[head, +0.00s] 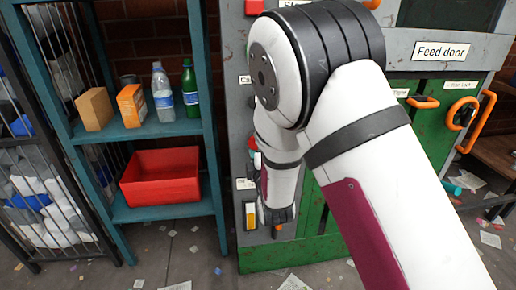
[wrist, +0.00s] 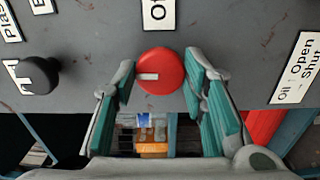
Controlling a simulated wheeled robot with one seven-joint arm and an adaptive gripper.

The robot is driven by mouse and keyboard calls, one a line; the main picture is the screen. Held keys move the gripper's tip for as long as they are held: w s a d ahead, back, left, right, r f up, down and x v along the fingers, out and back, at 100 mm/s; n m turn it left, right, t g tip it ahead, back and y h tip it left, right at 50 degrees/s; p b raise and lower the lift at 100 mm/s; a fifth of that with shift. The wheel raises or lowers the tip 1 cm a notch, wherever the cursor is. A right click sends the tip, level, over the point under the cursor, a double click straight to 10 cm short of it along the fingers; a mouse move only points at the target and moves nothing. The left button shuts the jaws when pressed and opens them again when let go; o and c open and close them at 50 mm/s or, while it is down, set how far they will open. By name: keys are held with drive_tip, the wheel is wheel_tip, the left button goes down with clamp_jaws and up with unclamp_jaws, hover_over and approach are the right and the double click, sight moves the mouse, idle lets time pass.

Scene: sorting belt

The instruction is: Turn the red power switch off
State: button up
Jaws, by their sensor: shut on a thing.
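The red power switch (wrist: 160,72) is a round red knob on a grey panel in the wrist view. Its white mark lies level and points left in that view. A label starting "Of" (wrist: 157,12) sits above it, cut off by the frame edge. My gripper (wrist: 159,78) has one finger on each side of the knob and is shut on it. In the head view my gripper (head: 277,213) is low at the panel's left side. My arm hides much of the panel there, and I cannot make out the knob between the fingers.
A black knob (wrist: 38,76) is left of the switch in the wrist view, and an "Open / Shut" label (wrist: 300,62) is right. In the head view a teal shelf (head: 140,133) with a red bin (head: 160,190) stands left of the panel. Litter lies on the floor.

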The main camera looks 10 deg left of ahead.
drive_tip(key=shift+d+n, duration=0.1)
drive_tip(key=shift+n, duration=0.2)
drive_tip(key=o, duration=1.2)
drive_tip(key=shift+c, duration=0.2)
drive_tip(key=shift+s, duration=0.1)
drive_tip(key=v, duration=1.1)
drive_tip(key=shift+s, duration=0.35)
drive_tip(key=shift+d, duration=0.1)
